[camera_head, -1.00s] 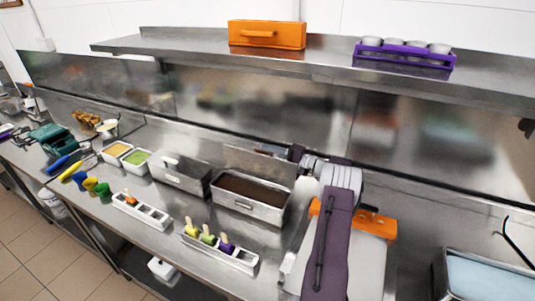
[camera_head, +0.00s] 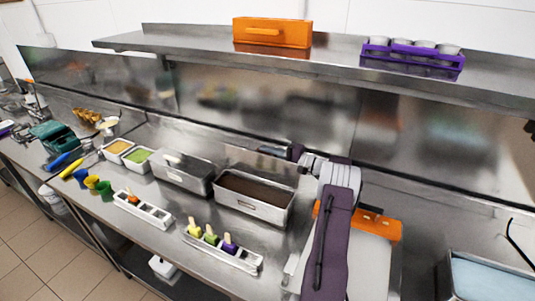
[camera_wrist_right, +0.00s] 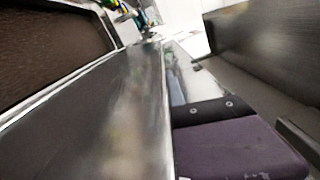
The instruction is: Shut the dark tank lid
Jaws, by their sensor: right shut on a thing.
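The dark tank (camera_head: 250,205) is a steel tub on the counter, its dark brown contents uncovered and its lid open. In the right wrist view a grey metal panel (camera_wrist_right: 110,115), which looks like the lid, runs close across the middle, with the brown contents (camera_wrist_right: 50,45) to its left. In the head view the lid is hard to make out behind the tank. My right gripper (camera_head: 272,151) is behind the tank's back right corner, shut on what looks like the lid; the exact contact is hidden. My left gripper is out of view.
A closed steel tank (camera_head: 185,172) stands left of the dark one. A popsicle holder (camera_head: 240,258) is in front. An orange block (camera_head: 385,226) lies behind my right arm. A shelf (camera_head: 205,45) carries an orange box (camera_head: 272,33) and a purple rack (camera_head: 412,58).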

